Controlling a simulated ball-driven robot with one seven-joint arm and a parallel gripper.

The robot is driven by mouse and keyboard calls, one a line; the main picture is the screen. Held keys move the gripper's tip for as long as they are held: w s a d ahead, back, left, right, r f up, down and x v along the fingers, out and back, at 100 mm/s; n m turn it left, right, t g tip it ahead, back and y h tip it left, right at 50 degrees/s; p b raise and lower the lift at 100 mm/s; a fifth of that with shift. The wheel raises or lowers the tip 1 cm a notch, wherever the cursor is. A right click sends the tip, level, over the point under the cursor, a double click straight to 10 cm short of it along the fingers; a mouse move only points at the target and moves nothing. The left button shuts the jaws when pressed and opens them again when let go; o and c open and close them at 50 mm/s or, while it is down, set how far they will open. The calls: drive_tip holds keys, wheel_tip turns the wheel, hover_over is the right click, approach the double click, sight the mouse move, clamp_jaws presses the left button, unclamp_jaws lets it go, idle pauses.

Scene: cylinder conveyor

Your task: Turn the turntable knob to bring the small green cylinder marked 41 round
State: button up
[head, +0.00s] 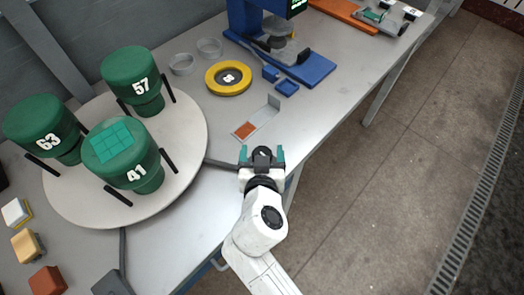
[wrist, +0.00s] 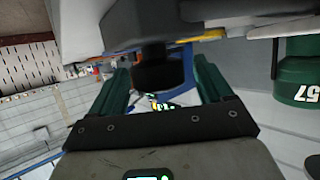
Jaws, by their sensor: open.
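The round grey turntable (head: 185,160) carries green cylinders between black posts. Cylinder 41 (head: 150,165), with a lighter green tiled square on top, stands at its near right. Cylinder 57 (head: 138,72) stands at the back and cylinder 63 (head: 38,125) at the left. My gripper (head: 262,154) is open at the table's right edge, right of the turntable, with teal fingers. A black knob (wrist: 160,72) shows between the spread fingers in the wrist view; I cannot tell whether they touch it. Cylinder 57 also shows at the right of the wrist view (wrist: 300,75).
A yellow ring (head: 213,78) and a blue-based machine (head: 315,70) stand farther back on the table. A grey bracket with an orange pad (head: 244,130) lies just beyond my gripper. Small coloured blocks (head: 27,245) lie at the left. The floor at right is clear.

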drive_tip(key=c, duration=1)
drive_tip(key=shift+o, duration=0.2)
drive_tip(key=shift+f, duration=0.1)
drive_tip(key=shift+b, duration=0.3)
drive_tip(key=o, duration=1)
drive_tip(key=shift+c, duration=0.2)
drive_tip(key=b+v, duration=0.1)
drive_tip(key=v, duration=0.9)
drive_tip(key=shift+s+d, duration=0.25)
drive_tip(key=shift+s, duration=0.05)
